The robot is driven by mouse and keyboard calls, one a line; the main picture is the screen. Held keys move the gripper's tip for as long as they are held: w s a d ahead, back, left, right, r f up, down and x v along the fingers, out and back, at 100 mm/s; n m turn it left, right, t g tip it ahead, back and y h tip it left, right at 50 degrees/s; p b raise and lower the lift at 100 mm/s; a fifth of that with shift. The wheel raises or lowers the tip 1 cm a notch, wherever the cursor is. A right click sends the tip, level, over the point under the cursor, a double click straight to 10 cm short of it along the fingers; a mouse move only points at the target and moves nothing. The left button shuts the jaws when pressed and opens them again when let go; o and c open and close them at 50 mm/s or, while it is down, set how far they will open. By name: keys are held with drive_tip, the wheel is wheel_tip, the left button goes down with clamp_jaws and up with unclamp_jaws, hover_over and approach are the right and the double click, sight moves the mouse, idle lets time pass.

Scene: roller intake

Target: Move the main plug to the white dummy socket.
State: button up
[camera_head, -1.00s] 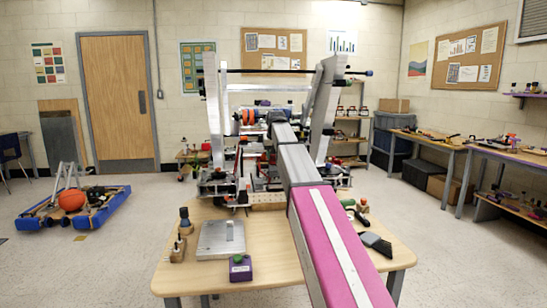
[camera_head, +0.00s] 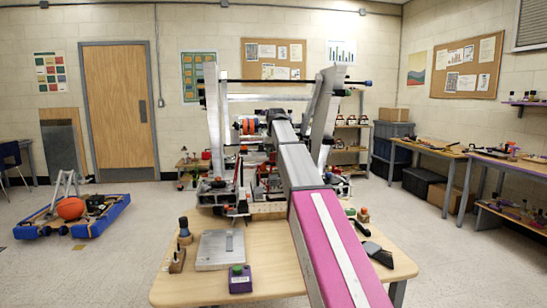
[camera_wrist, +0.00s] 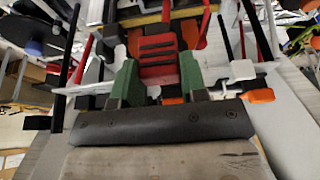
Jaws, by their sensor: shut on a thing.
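In the wrist view, my gripper (camera_wrist: 158,84) has two green fingers closed about a red ribbed block with orange edges (camera_wrist: 156,62), which appears to be the main plug. The block lies between the fingers, among the parts of the machine. How far it sits in any socket cannot be told. I cannot pick out the white dummy socket with certainty. A small white piece (camera_wrist: 243,70) lies right of the fingers. In the head view, my pink and grey arm hides the gripper and the plug. The arm reaches into the roller machine (camera_head: 235,188).
The machine's upright metal rails (camera_head: 214,120) stand close on both sides of my arm. Orange and red parts crowd the gripper. Open floor lies left.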

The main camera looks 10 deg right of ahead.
drive_tip(key=shift+r, duration=0.2)
drive_tip(key=shift+r, duration=1.4)
drive_tip(key=shift+d, duration=0.1)
drive_tip(key=s+d, duration=0.3)
drive_tip(key=d, duration=0.4)
drive_tip(key=s+d, duration=0.4)
drive_tip(key=d, duration=0.4)
drive_tip(key=shift+d, duration=0.15)
idle(3.1)
drive_tip(key=shift+s, duration=0.1)
drive_tip(key=shift+f, duration=0.15)
idle(1.1)
